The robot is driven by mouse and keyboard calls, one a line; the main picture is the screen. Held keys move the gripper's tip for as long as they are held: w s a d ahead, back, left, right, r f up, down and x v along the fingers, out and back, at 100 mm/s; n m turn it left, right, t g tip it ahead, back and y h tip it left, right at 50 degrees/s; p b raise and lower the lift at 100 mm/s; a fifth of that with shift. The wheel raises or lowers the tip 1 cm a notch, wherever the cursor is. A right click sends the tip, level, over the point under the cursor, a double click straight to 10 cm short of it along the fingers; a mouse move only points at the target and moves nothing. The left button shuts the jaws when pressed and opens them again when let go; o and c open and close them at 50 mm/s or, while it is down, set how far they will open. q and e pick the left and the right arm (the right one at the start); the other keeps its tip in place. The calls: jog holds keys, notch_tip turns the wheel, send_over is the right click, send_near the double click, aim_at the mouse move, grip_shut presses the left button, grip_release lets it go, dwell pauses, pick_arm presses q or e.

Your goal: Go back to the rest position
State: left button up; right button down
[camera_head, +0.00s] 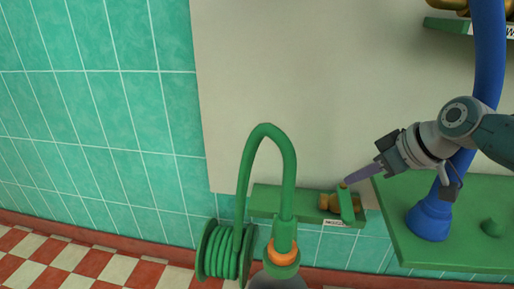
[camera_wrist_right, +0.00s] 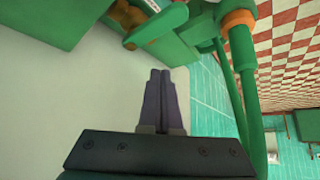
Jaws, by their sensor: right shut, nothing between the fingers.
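My right gripper (camera_head: 363,176) comes in from the right in the head view, with its two dark fingers together and nothing between them. The fingertips are close to a small green lever (camera_head: 346,203) with brass-coloured parts (camera_head: 327,202) on a green shelf (camera_head: 266,203); I cannot tell from the head view whether they touch it. In the right wrist view the closed fingers (camera_wrist_right: 161,84) point toward the green lever (camera_wrist_right: 155,27) and appear apart from it. My left gripper is not in view.
A green curved pipe (camera_head: 287,170) with an orange collar (camera_head: 283,254) stands left of my gripper, beside a green hose reel (camera_head: 222,252). A blue pipe (camera_head: 430,218) rises from a green platform (camera_head: 405,240) at right. A pale panel (camera_head: 270,60) and teal tiles (camera_head: 105,100) lie behind.

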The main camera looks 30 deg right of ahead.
jog(key=shift+d+r, duration=0.15)
jog(key=shift+r, duration=0.25)
jog(key=s+a+r+n+g+p, duration=0.2)
jog(key=s+a+r+g+p, duration=0.1)
jog(key=s+a+r+p, duration=1.45)
jog(key=s+a+r+m+g+h+p, duration=0.1)
jog(key=s+r+p, duration=0.2)
jog(key=r+p, duration=0.65)
jog(key=s+a+r+m+p, duration=0.1)
jog(key=s+a+r+p, duration=0.15)
jog(key=r+p, duration=0.7)
notch_tip(320, 180, up, 38)
jog(key=p, duration=3.6)
jog(key=shift+s+d+r, duration=0.2)
jog(key=shift+s+d, duration=0.1)
jog(key=shift+d, duration=0.15)
